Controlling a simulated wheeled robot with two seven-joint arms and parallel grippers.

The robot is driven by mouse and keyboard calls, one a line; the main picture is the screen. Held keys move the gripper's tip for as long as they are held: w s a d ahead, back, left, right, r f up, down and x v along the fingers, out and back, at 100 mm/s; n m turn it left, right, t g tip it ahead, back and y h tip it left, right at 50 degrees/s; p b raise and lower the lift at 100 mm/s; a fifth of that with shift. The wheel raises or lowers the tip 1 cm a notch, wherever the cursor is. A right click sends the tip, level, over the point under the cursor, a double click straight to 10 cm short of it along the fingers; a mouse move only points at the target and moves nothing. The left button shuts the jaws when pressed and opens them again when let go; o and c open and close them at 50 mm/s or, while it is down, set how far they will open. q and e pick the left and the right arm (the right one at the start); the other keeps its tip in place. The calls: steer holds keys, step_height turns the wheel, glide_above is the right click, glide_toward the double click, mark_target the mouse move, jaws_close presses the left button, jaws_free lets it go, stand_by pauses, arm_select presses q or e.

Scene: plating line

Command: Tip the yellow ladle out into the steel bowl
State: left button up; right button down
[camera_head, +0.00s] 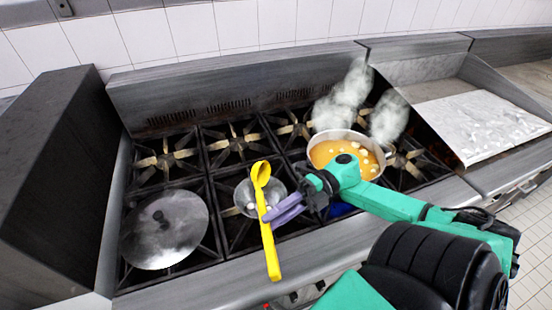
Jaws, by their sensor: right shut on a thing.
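The yellow ladle (267,225) is held in my right gripper (274,213), whose purple fingers are shut on its handle. The ladle's cup points toward the back of the stove and its handle toward the front edge. The steel bowl (243,189) sits on the stove behind and left of the ladle, which partly covers it. The cup overlaps the bowl's far right rim in the camera_head view; its height above the bowl is hard to tell. A small whitish piece shows in the bowl. I cannot tell what the cup holds. My left gripper is not in view.
A steaming pot (374,169) of orange soup with pale pieces stands right of the bowl, behind my right arm. A round metal lid (165,228) lies on the left burners. A dark block (55,180) bounds the left; a griddle (485,122) is at right. The back-left burners are clear.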

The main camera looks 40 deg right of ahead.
steer(key=r+m+h+p, duration=0.1)
steer(key=w+r+m+g+p, duration=0.1)
steer(key=r+p, duration=0.1)
steer(key=w+a+r+m+h+p, duration=0.1)
steer(key=r+m, duration=0.1)
steer(key=shift+w+r+g+h+p, duration=0.2)
steer(key=shift+r+g+h+p, duration=0.1)
steer(key=shift+g+p, duration=0.1)
steer(key=shift+w+a+r+m, duration=0.1)
steer(key=shift+w+m, duration=0.2)
steer(key=shift+m, duration=0.1)
steer(key=shift+w+a+r+m+g+h, duration=0.2)
steer(key=shift+w+m+g+h, duration=0.1)
steer(key=shift+w, duration=0.15)
steer(key=w+a+r+m+g+h+b, duration=0.2)
steer(key=w+r+m+g+b, duration=0.2)
steer(key=w+r+b, duration=0.1)
steer(key=shift+w+a+r+m+b, duration=0.4)
steer(key=shift+r+b, duration=0.35)
steer(key=shift+b, duration=0.5)
